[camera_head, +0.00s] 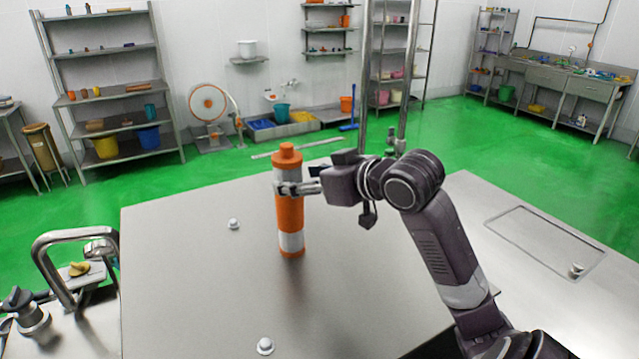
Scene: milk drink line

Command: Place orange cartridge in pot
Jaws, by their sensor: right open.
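The orange cartridge (290,216), an upright cylinder with orange and white bands and a narrower orange cap, stands on the grey metal table (190,290) near the middle of the view. My right gripper (290,188) reaches in from the right, with its fingers at the upper white band of the cartridge. The jaws are open around or beside the cartridge; the far finger is partly hidden, so contact cannot be told. I cannot make out a pot with certainty. My left gripper is out of view.
A curved metal tap-like fitting (72,240) stands at the lower left. Small white knobs sit on the table at its left (233,224) and front (265,346). A rectangular hatch (535,232) is at the right. The table left of the cartridge is mostly clear.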

